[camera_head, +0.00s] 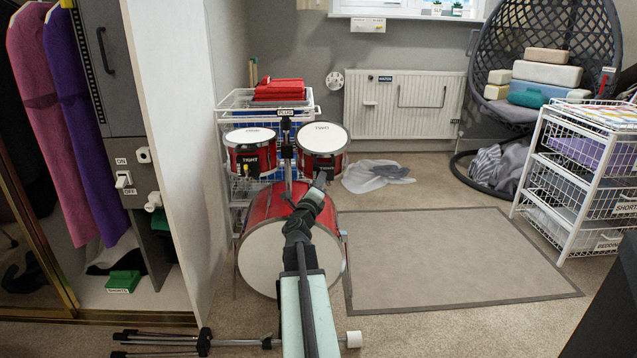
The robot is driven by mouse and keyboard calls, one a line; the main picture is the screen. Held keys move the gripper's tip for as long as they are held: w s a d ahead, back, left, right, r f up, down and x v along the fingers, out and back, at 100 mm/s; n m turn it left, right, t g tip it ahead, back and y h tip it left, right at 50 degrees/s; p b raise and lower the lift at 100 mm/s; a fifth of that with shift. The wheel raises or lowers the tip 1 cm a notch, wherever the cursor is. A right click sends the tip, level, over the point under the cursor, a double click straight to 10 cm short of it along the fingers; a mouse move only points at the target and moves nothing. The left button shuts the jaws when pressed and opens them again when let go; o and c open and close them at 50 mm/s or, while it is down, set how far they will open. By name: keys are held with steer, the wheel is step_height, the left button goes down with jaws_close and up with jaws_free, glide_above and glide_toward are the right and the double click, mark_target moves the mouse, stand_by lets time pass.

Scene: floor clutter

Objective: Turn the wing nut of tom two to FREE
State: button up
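The left red tom (249,140) carries a "TIGHT" label. A dark mount post (286,150) stands between the toms. I cannot make out the wing nut or its setting. My gripper (320,181) is just below and in front of tom two, above the red bass drum (262,262). Its fingers are too small and dark to show whether they are open.
A white wire rack (236,98) with red folded cloth (280,88) stands behind the toms. A white partition (180,120) is left. Black stand legs (160,342) lie at front left. The grey rug (450,255) at right is clear. A wire drawer unit (580,185) stands far right.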

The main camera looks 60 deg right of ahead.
steer(key=b+v, duration=0.1)
steer(key=v, duration=0.6)
steer(key=shift+a, duration=0.15)
